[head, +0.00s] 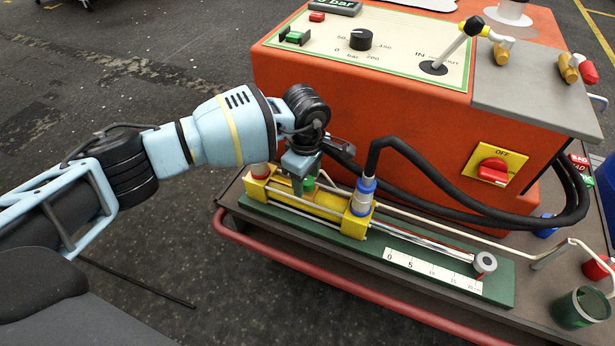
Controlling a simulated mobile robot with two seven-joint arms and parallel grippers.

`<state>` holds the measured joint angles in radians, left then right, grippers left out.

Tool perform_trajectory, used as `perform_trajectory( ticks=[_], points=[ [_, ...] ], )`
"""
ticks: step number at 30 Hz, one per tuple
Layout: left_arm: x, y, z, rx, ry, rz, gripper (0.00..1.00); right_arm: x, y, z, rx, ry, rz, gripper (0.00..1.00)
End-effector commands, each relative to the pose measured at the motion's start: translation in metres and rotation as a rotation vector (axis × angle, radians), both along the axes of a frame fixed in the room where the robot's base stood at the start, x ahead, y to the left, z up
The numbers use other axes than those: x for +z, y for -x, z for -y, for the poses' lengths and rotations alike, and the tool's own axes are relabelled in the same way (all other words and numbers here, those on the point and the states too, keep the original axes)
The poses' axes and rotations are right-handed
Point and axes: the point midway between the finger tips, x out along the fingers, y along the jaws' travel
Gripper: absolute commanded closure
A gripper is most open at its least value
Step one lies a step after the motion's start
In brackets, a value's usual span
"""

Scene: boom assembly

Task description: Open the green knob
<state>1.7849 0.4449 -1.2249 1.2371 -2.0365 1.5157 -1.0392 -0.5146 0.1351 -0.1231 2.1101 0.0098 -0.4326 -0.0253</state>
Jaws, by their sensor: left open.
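The green knob (309,184) is a small green cap on top of the yellow cylinder (318,205); only part of it shows. My left gripper (302,178) reaches in from the left and points down just over the green knob. Its fingers are open and partly hide the knob, and I cannot tell whether they touch it. My right gripper is not in view.
A black hose runs from the blue fitting (362,195) to the orange machine (410,130) close behind. A rod with a grey end (485,262) extends over the scale (430,271). A red rail (345,286) edges the front. A green cup (580,306) stands at right.

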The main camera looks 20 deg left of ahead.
Motion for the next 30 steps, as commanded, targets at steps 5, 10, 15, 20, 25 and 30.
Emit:
perform_trajectory(
  ticks=[5, 10, 15, 20, 25, 30],
  points=[
    [0.001, 0.000, 0.000, 0.000, 0.000, 0.001, 0.49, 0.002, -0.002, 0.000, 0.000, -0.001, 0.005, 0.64],
    [0.001, 0.000, 0.000, 0.000, 0.001, 0.001, 0.71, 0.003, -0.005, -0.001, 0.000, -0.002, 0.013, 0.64],
    [0.001, 0.000, 0.000, 0.000, 0.001, 0.001, 0.92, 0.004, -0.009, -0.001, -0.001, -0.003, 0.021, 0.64],
    [0.001, 0.000, 0.001, 0.008, 0.001, 0.001, 0.92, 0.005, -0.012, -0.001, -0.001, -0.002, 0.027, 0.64],
    [0.002, 0.000, 0.001, 0.057, 0.001, 0.001, 0.92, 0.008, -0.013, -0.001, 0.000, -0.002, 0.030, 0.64],
    [0.004, 0.000, 0.001, 0.158, 0.001, 0.002, 0.92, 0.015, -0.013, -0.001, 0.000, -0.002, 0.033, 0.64]
  ],
)
